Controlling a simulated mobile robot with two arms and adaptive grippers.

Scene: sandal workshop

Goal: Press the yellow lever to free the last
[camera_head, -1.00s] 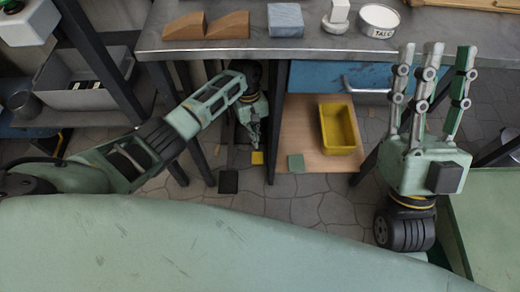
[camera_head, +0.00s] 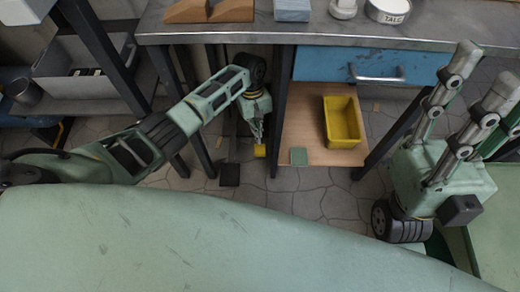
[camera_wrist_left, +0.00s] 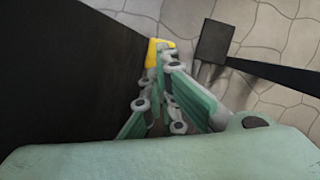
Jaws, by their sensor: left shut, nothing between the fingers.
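The yellow lever (camera_head: 260,151) is a small yellow pad low under the workbench, beside a dark table leg. It also shows in the left wrist view (camera_wrist_left: 153,50), just past the fingertips. My left gripper (camera_head: 257,138) points down under the bench, shut and empty, with its fingertips right at the lever. I cannot tell whether they touch it. In the left wrist view its fingers (camera_wrist_left: 160,66) partly cover the lever. My right gripper (camera_head: 488,78) is raised at the right with its fingers apart, open and empty. I cannot make out a last held near the lever.
The metal workbench (camera_head: 300,32) has dark legs on both sides of my left arm. A black pad (camera_head: 230,174) lies near the lever. A yellow bin (camera_head: 342,122) and a green square (camera_head: 299,156) rest on the wooden lower shelf (camera_head: 303,120), below a blue drawer (camera_head: 350,67).

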